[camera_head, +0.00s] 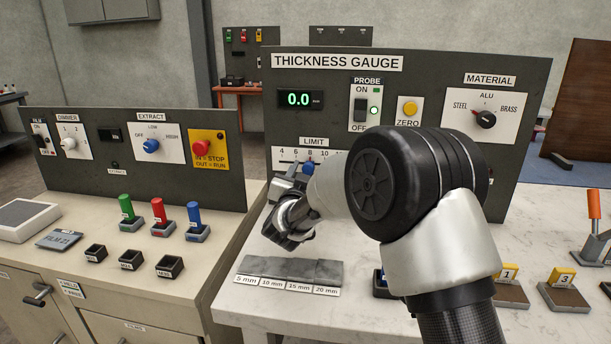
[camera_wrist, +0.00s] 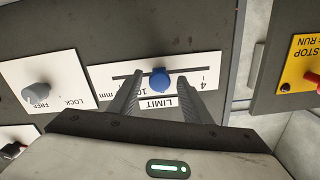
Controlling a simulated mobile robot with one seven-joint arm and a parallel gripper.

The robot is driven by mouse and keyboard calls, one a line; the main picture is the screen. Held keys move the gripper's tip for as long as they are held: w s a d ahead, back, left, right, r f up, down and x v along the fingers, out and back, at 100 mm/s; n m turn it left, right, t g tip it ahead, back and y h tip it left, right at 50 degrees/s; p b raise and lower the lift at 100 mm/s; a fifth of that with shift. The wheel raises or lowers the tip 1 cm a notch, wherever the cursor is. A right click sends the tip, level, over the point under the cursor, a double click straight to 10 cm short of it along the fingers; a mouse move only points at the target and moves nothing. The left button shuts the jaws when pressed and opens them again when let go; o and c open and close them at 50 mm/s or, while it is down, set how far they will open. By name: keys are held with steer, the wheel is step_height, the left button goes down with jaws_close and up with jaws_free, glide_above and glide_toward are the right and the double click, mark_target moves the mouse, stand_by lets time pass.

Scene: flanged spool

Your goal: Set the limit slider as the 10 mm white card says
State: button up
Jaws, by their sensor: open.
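The limit slider is a blue knob (camera_head: 308,169) on a white plate marked LIMIT, near the 8 in the head view. In the wrist view, which is upside down, the blue knob (camera_wrist: 160,80) sits on a dark slot between my open fingers; contact is unclear. My gripper (camera_wrist: 158,88) is open; in the head view my gripper (camera_head: 287,187) is at the plate, partly hiding it. The 10 mm white card (camera_head: 272,284) lies on the bench before a grey stepped block (camera_head: 290,268), among cards reading 5, 15 and 20 mm.
The gauge display (camera_head: 299,99) reads 0.0. The probe switch (camera_head: 361,110) is beside a lit green lamp. A LOCK/FREE knob (camera_wrist: 37,93) shows beside the slider plate. The material knob (camera_head: 486,120) is at right. My arm covers much of the bench and panel.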

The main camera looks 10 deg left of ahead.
steer(key=s+d+p, duration=0.1)
steer(key=s, duration=1.6)
steer(key=shift+s+p, duration=0.25)
steer(key=shift+p, duration=0.1)
steer(key=s+d+r+n+g+y, duration=0.25)
steer(key=d+r+g, duration=0.35)
steer(key=d, duration=0.4)
steer(key=s+d+f+g+h, duration=0.2)
steer(key=s+d+g, duration=0.1)
steer(key=s+d, duration=0.75)
steer(key=s+d+f+g+h, duration=0.1)
steer(key=s+d+g+h, duration=0.15)
steer(key=s+d, duration=0.85)
step_height(320, 180, up, 22)
steer(key=s+y+p, duration=0.1)
steer(key=p, duration=2.2)
steer(key=shift+s+a+r+g, duration=0.25)
steer(key=shift+s+a+g, duration=0.05)
steer(key=shift+g, duration=0.15)
